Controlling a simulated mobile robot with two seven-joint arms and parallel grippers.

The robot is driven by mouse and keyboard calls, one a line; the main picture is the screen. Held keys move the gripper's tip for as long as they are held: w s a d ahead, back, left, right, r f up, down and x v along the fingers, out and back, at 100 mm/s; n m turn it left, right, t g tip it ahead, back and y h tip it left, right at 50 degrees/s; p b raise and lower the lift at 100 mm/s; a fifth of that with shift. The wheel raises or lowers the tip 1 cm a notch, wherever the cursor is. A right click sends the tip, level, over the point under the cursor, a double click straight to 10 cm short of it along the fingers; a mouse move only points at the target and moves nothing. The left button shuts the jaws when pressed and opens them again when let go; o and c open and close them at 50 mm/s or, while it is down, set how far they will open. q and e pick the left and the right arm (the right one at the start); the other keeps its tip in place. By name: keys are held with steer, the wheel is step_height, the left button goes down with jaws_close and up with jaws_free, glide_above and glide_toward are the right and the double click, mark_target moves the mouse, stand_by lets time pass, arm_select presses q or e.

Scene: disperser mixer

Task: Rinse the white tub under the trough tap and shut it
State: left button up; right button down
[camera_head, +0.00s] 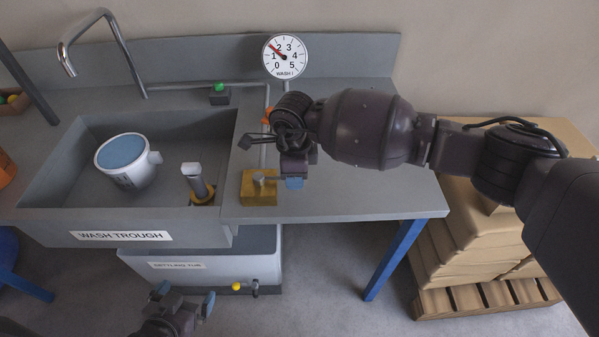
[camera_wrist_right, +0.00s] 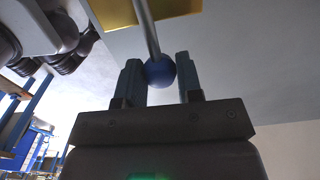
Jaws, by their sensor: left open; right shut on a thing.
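The white tub (camera_head: 146,172) stands in the grey wash trough (camera_head: 60,190), with blue water near its rim and its handle to the right. The trough tap's bent spout (camera_head: 88,24) rises at the back left; no stream shows from it. My right gripper (camera_head: 293,182) is shut on a blue ball knob (camera_wrist_right: 160,72) at the end of a metal rod, beside the brass block (camera_head: 252,194) on the bench. The wrist view shows the knob between the fingers. My left gripper (camera_head: 182,302) is open and empty, low in front of the settling tub.
A round gauge (camera_head: 285,57) marked WASH l has its red needle between 1 and 2. A short standpipe (camera_head: 196,182) stands in the trough. A green knob (camera_head: 219,87) is behind it. The settling tub (camera_head: 200,270) is below.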

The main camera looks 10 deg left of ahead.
steer(key=c, duration=0.8)
jaws_free()
step_height(320, 180, up, 11)
steer(key=shift+f+p, duration=0.1)
steer(key=shift+p, duration=0.5)
